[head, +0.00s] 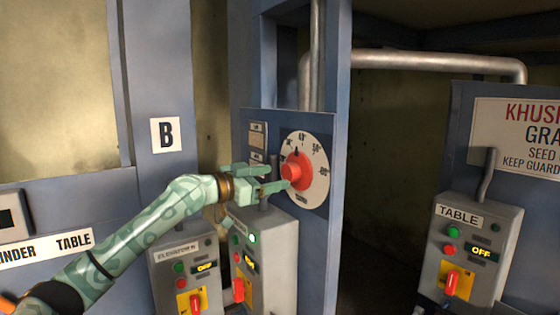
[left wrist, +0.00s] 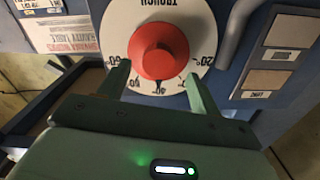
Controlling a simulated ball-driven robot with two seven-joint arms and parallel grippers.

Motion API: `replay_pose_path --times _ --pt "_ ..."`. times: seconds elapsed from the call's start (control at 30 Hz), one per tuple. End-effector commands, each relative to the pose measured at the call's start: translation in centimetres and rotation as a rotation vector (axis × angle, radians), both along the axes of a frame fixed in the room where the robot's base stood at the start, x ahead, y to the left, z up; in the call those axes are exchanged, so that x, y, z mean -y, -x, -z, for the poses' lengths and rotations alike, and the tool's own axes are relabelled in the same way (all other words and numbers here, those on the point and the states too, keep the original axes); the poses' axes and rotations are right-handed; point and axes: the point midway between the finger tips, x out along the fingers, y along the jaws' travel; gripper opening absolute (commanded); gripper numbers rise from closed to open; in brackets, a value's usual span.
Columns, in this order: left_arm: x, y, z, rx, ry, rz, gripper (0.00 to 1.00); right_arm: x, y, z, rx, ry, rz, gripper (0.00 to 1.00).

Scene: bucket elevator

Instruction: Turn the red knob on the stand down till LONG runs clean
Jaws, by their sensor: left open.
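The red knob (head: 295,170) sits on a round white dial (head: 318,185) with numbers round its edge, on the blue stand (head: 262,122). In the left wrist view the knob (left wrist: 158,48) is upside down, and the dial reads "TROUGH" with a dark pointer mark near 40. My left gripper (head: 268,178) is open at the knob in the head view. In the left wrist view its two fingers (left wrist: 157,82) reach to either side of the knob's lower part, with gaps to it. I cannot tell whether either finger touches it. My right gripper is not in view.
A "TABLE" box (head: 488,225) stands at right under a white sign (head: 520,135). Small sample plates (head: 257,135) sit left of the dial. A dark gap lies between the stand and the TABLE box.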

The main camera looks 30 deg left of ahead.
Motion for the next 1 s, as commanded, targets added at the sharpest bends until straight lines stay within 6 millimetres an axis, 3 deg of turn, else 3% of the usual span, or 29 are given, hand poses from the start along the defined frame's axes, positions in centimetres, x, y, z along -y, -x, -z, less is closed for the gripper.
replay_pose_path --times 0.2,0.57,0.7,0.73,1.0 --pt "1.1 -2.7 -0.1 0.0 -0.001 0.0 0.64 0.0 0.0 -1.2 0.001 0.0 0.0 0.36" --pt "1.3 -3.1 0.2 -0.001 -0.003 0.001 0.64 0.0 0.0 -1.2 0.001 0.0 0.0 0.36" --pt "1.3 -3.1 0.2 -0.001 -0.003 0.001 0.25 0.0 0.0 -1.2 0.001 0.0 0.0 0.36" --pt "1.3 -3.1 0.1 -0.001 -0.003 0.001 0.2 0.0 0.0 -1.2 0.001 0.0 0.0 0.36" --pt "1.3 -3.1 0.1 -0.008 0.013 0.001 0.2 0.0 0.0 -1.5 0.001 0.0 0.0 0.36"
